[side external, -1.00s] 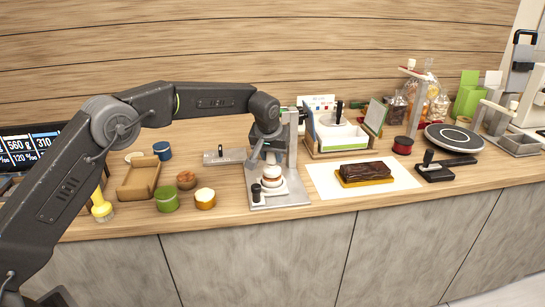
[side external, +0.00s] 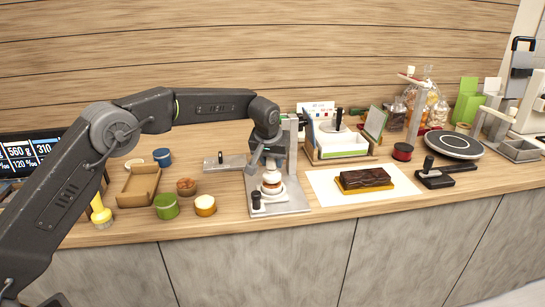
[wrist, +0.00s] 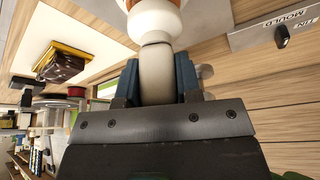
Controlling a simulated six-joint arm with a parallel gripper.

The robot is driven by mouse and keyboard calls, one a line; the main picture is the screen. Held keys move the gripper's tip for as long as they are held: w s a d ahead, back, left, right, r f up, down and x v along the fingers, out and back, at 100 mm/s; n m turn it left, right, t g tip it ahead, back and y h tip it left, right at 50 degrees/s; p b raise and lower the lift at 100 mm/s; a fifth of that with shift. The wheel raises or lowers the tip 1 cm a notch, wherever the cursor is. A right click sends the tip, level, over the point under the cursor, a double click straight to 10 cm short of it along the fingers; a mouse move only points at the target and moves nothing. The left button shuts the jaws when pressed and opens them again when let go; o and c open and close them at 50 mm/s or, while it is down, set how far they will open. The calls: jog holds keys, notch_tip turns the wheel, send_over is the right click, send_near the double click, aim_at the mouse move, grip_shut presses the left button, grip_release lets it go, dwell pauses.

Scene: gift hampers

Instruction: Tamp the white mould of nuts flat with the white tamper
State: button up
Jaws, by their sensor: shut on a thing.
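My gripper (side external: 269,161) points down over the metal press stand (side external: 290,205). In the wrist view its blue-padded fingers (wrist: 157,85) are shut on the handle of the white tamper (wrist: 154,58). The tamper's wide white end (wrist: 155,22) is at the top of that view. In the side view the tamper (side external: 271,177) is upright above the white mould (side external: 272,194) on the stand's base. A brown band of nuts (side external: 271,187) shows between them. I cannot tell whether the tamper presses on the nuts.
A metal plate (side external: 226,163) with a black knob lies left of the stand. A dark slab (side external: 365,179) lies on a white sheet to the right. The stand's upright is close behind my gripper.

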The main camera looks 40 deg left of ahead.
jog(key=shift+f, duration=0.95)
dwell(0.7)
jog(key=shift+r, duration=0.1)
jog(key=shift+r, duration=1.5)
jog(key=shift+r, duration=3)
jog(key=s+a+f, duration=0.3)
jog(key=s, duration=0.6)
jog(key=s+a+f, duration=0.3)
jog(key=s, duration=0.7)
jog(key=shift+a+f+m, duration=0.3)
jog(key=shift+a+f, duration=0.05)
jog(key=shift+a, duration=0.1)
